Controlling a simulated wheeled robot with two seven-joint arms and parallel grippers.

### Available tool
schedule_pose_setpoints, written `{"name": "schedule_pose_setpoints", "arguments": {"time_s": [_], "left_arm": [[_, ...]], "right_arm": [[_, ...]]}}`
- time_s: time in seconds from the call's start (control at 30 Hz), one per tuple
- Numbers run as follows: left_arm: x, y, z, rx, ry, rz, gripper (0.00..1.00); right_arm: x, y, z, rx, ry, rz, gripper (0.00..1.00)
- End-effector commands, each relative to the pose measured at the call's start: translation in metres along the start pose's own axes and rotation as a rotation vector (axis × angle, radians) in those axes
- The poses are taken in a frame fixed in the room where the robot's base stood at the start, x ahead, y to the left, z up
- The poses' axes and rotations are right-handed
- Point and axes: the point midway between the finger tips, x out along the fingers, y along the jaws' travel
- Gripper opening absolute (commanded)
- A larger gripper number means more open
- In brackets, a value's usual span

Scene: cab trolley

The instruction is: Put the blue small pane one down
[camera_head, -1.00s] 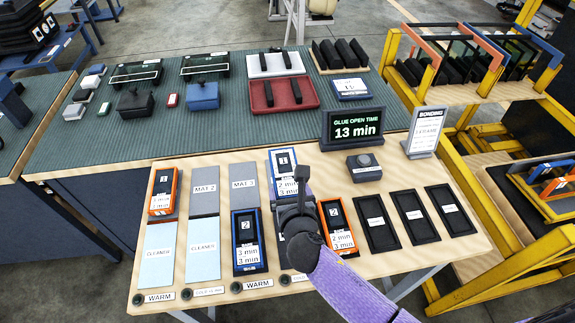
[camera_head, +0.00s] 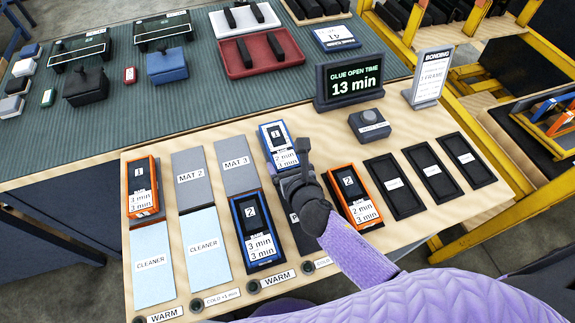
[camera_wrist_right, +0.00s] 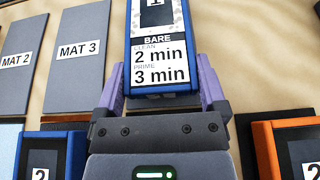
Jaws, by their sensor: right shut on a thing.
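The blue small pane one (camera_head: 280,143) has a blue frame, a dark window marked 1 and a white label. In the head view it is at the far end of the mat row, right of MAT 3 (camera_head: 235,164). My right gripper (camera_head: 290,170) is shut on its near end. In the right wrist view the pane (camera_wrist_right: 160,62) sits between the purple fingers, its label reading BARE, 2 min, 3 min. What lies directly under the pane is hidden, so I cannot tell whether it touches down. My left gripper is not in view.
A blue pane marked 2 (camera_head: 254,228) and an orange pane marked 2 (camera_head: 354,197) flank my right arm. Another orange pane (camera_head: 141,188) is far left. MAT 2 (camera_head: 190,195) is bare. Several black trays (camera_head: 395,186) are empty. The GLUE OPEN TIME display (camera_head: 349,82) stands behind.

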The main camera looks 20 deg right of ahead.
Motion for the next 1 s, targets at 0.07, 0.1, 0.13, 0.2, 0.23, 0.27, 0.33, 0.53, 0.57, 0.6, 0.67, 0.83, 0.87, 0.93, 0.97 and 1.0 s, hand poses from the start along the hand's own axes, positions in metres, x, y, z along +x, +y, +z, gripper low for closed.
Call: {"name": "schedule_pose_setpoints", "arguments": {"time_s": [0.07, 0.1, 0.13, 0.2, 0.23, 0.27, 0.33, 0.53, 0.57, 0.6, 0.67, 0.83, 0.87, 0.93, 0.97, 1.0], "left_arm": [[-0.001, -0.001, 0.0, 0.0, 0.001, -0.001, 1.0], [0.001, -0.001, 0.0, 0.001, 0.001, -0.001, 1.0], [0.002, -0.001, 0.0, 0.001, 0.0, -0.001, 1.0], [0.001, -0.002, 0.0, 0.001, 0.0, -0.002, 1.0], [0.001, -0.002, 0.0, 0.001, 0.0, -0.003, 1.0], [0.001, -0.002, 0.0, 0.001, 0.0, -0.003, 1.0], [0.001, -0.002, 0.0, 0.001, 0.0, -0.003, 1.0], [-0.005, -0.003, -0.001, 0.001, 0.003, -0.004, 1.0], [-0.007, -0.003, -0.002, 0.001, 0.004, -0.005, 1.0], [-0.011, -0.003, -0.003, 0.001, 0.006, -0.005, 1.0], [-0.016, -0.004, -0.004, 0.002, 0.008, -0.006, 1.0], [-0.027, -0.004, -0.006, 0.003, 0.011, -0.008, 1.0], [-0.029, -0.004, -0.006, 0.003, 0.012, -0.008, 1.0], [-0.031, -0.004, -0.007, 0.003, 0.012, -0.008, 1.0], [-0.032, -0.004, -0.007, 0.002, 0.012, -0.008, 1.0], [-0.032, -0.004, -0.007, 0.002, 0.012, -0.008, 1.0]], "right_arm": [[0.0, 0.0, 0.001, 0.0, -0.002, 0.0, 0.18], [0.0, 0.0, 0.0, 0.0, -0.001, 0.0, 0.18], [0.001, 0.0, -0.001, 0.0, -0.001, 0.0, 0.18], [0.001, 0.0, -0.001, 0.001, -0.001, 0.0, 1.0], [0.001, 0.0, -0.001, 0.001, -0.001, 0.0, 1.0], [0.001, 0.0, -0.001, 0.001, -0.001, 0.0, 1.0], [0.001, 0.0, -0.001, 0.001, -0.001, 0.0, 1.0], [-0.007, 0.0, 0.003, 0.001, -0.001, 0.0, 1.0], [-0.012, 0.0, 0.003, 0.001, 0.0, 0.0, 1.0], [-0.02, 0.0, 0.004, 0.001, -0.001, 0.001, 1.0], [-0.033, 0.0, 0.005, 0.001, 0.0, 0.001, 1.0], [-0.075, 0.0, 0.004, 0.001, 0.001, 0.0, 1.0], [-0.082, 0.0, 0.004, 0.001, 0.001, 0.0, 1.0], [-0.098, 0.0, 0.003, 0.002, 0.0, 0.0, 1.0], [-0.103, 0.0, 0.003, 0.001, 0.0, -0.001, 1.0], [-0.109, 0.0, 0.002, 0.001, 0.0, -0.001, 1.0]]}}
